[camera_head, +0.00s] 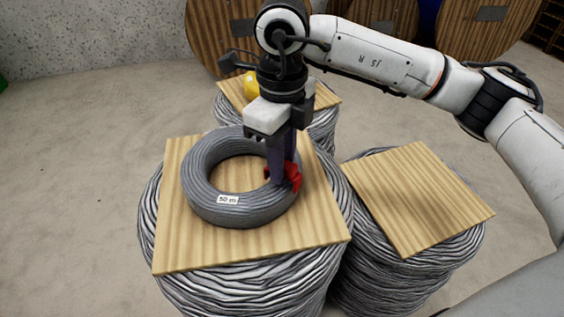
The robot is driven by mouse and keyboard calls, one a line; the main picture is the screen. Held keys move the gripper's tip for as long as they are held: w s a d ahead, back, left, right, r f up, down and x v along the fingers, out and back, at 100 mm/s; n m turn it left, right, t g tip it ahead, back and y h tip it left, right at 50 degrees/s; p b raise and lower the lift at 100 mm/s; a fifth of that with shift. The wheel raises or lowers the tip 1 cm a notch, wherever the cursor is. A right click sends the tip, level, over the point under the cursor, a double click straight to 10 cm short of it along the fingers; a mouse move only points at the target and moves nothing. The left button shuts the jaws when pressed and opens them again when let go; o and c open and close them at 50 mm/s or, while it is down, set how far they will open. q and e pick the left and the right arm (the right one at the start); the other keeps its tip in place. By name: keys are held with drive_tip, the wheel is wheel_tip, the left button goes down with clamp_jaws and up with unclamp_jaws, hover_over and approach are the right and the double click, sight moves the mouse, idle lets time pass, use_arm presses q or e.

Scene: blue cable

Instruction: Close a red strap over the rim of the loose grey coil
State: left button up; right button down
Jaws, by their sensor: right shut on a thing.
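The grey coil (215,205) lies flat on a square wooden board on top of a large cable bundle. It carries a white "50 m" label on its front side. My right gripper (283,178) points down at the coil's right rim. It is shut on a red strap (294,178), which sits at that rim, partly hidden by the fingers. I cannot tell whether the strap's ends meet around the rim. My left gripper is not in view.
The board (300,240) under the coil has bare wood at its front. A second board (415,200) on a cable bundle to the right is empty. Behind, a yellow object (251,85) stands on another board. Large wooden reels (225,35) stand along the wall.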

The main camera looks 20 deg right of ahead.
drive_tip(key=shift+r, duration=0.35)
idle(0.3)
drive_tip(key=shift+r, duration=0.25)
drive_tip(key=shift+f, duration=0.15)
drive_tip(key=shift+f+b, duration=0.65)
drive_tip(key=shift+f, duration=0.15)
drive_tip(key=shift+f, duration=0.25)
idle(0.4)
drive_tip(key=shift+r, duration=0.2)
drive_tip(key=shift+r, duration=0.45)
drive_tip(key=shift+f+b, duration=0.35)
drive_tip(key=shift+f, duration=0.05)
idle(1.2)
